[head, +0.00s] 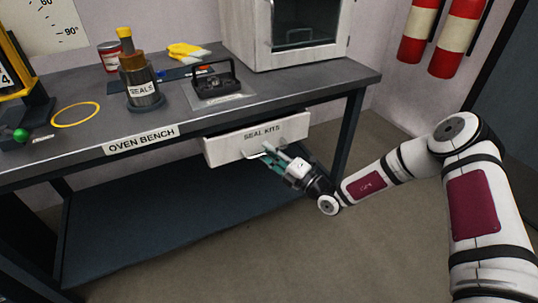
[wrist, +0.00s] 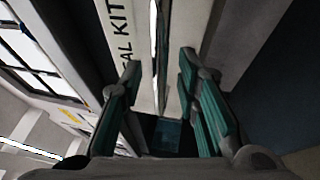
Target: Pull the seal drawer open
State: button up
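The seal drawer (head: 228,148) is a white front labelled SEAL KITS under the right part of the bench top. Its front stands slightly forward of the bench edge; I cannot tell how far it is out. Its thin bar handle (head: 256,154) is low on the front, partly hidden by my gripper (head: 275,157). In the wrist view, the drawer front (wrist: 192,25) lies ahead and the bright handle bar (wrist: 154,45) runs between the fingertips of my gripper (wrist: 158,75). The teal-padded fingers are apart, one on each side of the bar, with gaps visible.
The oven bench (head: 60,122) carries a brown-topped SEALS container (head: 143,92), a black carrier (head: 214,85), a yellow ring (head: 76,115) and yellow gloves (head: 187,51). A white cabinet (head: 345,30) stands on its right end. The lower shelf (head: 160,215) and the floor in front are clear.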

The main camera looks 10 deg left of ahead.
jog(key=shift+w+a, duration=0.1)
jog(key=shift+a, duration=0.05)
jog(key=shift+c, duration=0.4)
grip_shut()
jog(key=s+d+p, duration=0.5)
jog(key=s+d, duration=0.1)
jog(key=s, duration=0.4)
jog(key=s+d+p, duration=0.5)
jog(key=s+d, duration=0.2)
jog(key=s, duration=0.3)
jog(key=shift+d, duration=0.25)
jog(key=shift+o, duration=0.4)
grip_release()
